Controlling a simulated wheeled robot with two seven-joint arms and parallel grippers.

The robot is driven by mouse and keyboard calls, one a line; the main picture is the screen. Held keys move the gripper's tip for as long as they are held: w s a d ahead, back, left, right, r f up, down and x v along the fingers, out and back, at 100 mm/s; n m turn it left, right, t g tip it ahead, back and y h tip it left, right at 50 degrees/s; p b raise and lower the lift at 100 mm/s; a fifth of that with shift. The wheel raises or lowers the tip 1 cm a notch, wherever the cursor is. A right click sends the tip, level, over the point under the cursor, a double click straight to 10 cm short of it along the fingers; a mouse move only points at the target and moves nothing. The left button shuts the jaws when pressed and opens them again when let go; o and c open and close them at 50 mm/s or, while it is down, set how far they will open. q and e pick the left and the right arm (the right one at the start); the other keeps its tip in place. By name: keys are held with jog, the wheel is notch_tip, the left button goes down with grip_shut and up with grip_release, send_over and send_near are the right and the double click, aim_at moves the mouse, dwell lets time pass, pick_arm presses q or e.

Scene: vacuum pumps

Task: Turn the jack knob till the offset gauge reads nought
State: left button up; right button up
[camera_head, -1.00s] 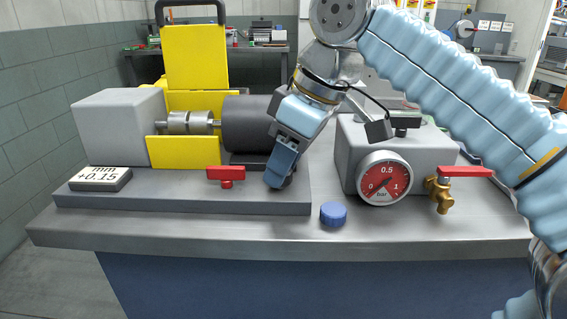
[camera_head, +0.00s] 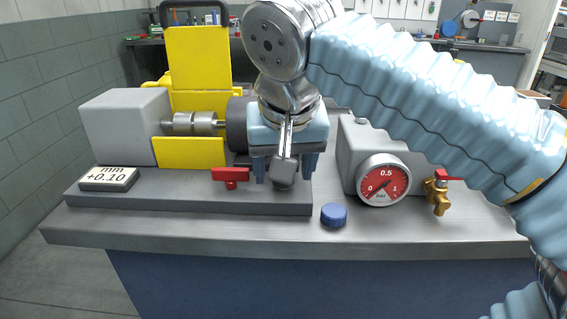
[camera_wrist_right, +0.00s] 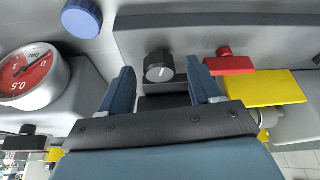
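The offset gauge (camera_head: 109,179) lies flat at the left end of the grey base plate and reads +0.10 mm. The jack knob (camera_wrist_right: 159,66) is a black round knob with a white mark, seen in the right wrist view. My right gripper (camera_head: 284,174) points down at the front right of the base plate. Its blue fingers stand apart on either side of the knob; in the right wrist view the gripper (camera_wrist_right: 161,70) shows gaps between knob and fingers. My left gripper is not in view.
A blue cap (camera_head: 333,215) lies on the bench in front. A red pressure gauge (camera_head: 383,181) and brass tap (camera_head: 437,191) are at right. The yellow guard (camera_head: 198,58) stands open behind the shaft coupling (camera_head: 193,123).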

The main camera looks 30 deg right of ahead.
jog(key=shift+r, duration=0.15)
jog(key=shift+v, duration=0.9)
jog(key=shift+v, duration=2.95)
